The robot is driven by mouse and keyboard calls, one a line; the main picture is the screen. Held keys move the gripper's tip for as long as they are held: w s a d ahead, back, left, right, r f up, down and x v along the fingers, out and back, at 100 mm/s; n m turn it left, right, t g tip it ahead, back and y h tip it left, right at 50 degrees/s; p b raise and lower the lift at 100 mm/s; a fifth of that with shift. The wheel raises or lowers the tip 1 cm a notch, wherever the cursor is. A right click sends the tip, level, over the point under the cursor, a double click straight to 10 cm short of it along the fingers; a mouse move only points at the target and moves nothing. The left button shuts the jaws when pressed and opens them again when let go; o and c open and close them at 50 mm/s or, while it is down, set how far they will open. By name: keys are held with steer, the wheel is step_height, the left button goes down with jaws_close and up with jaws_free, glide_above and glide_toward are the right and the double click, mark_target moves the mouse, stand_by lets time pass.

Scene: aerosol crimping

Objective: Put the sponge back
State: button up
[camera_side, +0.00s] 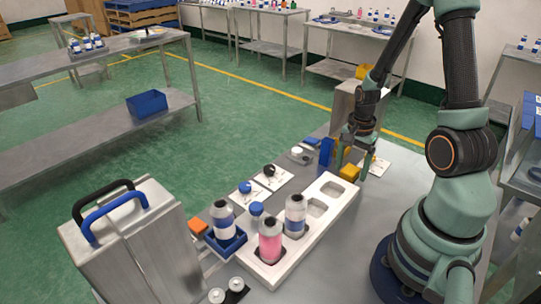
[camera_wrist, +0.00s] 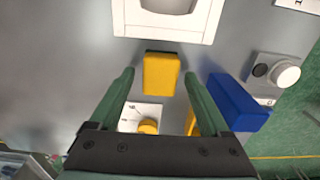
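A yellow sponge-like block (camera_side: 349,172) sits just past the end of the white tray in the side view. In the wrist view the yellow block (camera_wrist: 162,73) lies between the tips of my gripper (camera_wrist: 158,76). A narrow gap shows on each side of it, so the fingers look open and not touching it. In the side view my gripper (camera_side: 353,158) points down at the block. A second yellow piece (camera_wrist: 191,122) shows partly behind the right finger in the wrist view. I cannot tell what it is.
The white tray (camera_side: 325,220) holds several bottles and has empty pockets near my gripper. A blue block (camera_side: 326,151) stands left of the gripper and shows close to the right finger in the wrist view (camera_wrist: 237,102). A white card (camera_wrist: 140,112) with a yellow knob lies below.

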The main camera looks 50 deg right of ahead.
mark_target(351, 169)
step_height(351, 169, up, 12)
steer(key=w+a+r+n+t, duration=0.1)
steer(key=a+r+n+t, duration=0.1)
steer(key=a+r+n, duration=0.3)
steer(key=w+a+r+n+t, duration=0.2)
steer(key=a+r+n, duration=0.4)
steer(key=a+n, duration=0.7)
steer(key=shift+w+a+r+t, duration=0.15)
steer(key=shift+a+r+t, duration=0.2)
steer(key=shift+t, duration=0.45)
